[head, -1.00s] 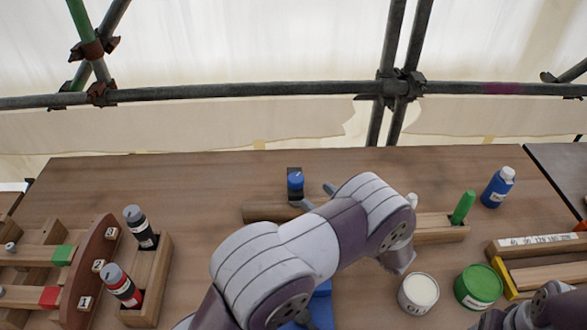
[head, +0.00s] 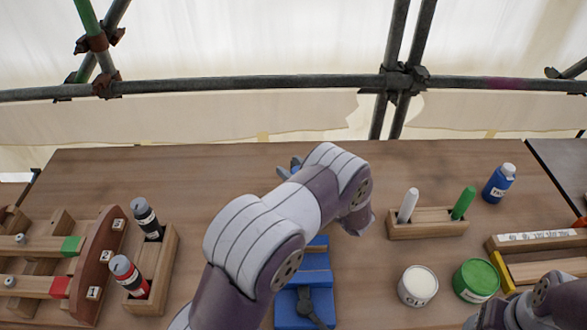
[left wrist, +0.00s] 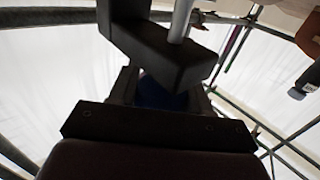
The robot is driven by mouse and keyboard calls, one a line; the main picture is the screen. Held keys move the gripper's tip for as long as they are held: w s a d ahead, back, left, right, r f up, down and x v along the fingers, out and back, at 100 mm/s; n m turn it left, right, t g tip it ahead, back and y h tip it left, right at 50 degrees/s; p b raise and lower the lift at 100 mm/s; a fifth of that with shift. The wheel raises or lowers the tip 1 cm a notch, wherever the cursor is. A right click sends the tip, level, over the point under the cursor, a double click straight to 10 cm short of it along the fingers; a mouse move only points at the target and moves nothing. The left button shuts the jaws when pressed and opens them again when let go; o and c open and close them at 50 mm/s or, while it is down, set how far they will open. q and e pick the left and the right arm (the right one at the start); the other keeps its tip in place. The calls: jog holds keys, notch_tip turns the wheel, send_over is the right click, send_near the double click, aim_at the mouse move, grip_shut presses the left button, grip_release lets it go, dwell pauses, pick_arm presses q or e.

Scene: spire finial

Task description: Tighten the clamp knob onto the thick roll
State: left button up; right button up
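My left arm crosses the middle of the head view and hides the thick roll and most of the clamp. Past the arm, a small blue and grey patch shows, where parts of my left gripper (head: 290,167) meet the clamp knob; the detail is too small to tell apart. In the left wrist view a dark blue round shape, likely the clamp knob (left wrist: 163,95), sits between dark finger parts on both sides. A grey rod (left wrist: 182,20) rises above it. Whether the fingers press on it cannot be told.
A blue fixture (head: 292,308) stands below my left arm. To the right are a wooden holder (head: 427,229), a white tin (head: 418,286), a green tin (head: 477,280) and a blue bottle (head: 498,183). A bottle caddy (head: 167,262) stands left. The back left table is clear.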

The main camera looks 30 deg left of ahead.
pick_arm(q)
jog(key=shift+r+m+t+p, duration=0.25)
jog(key=shift+m+t+p, duration=0.25)
jog(key=shift+t, duration=0.1)
jog(key=shift+w+m+t+h+p, duration=0.1)
jog(key=shift+m+t+h+p, duration=0.3)
jog(key=shift+m+t+h, duration=0.45)
jog(key=t, duration=0.1)
jog(key=m+t+h, duration=0.2)
jog(key=shift+w+d+f+t, duration=0.2)
jog(key=shift+w+f+t, duration=0.05)
jog(key=shift+w+t, duration=0.1)
jog(key=o, duration=1)
notch_tip(320, 180, up, 4)
jog(key=shift+r, duration=0.1)
jog(key=d+r, duration=0.2)
jog(key=d, duration=0.2)
jog(key=d+r+b, duration=0.1)
jog(key=d+r, duration=0.1)
jog(key=d, duration=0.1)
jog(key=d+r, duration=0.3)
jog(key=d, duration=0.1)
jog(key=shift+d, duration=0.35)
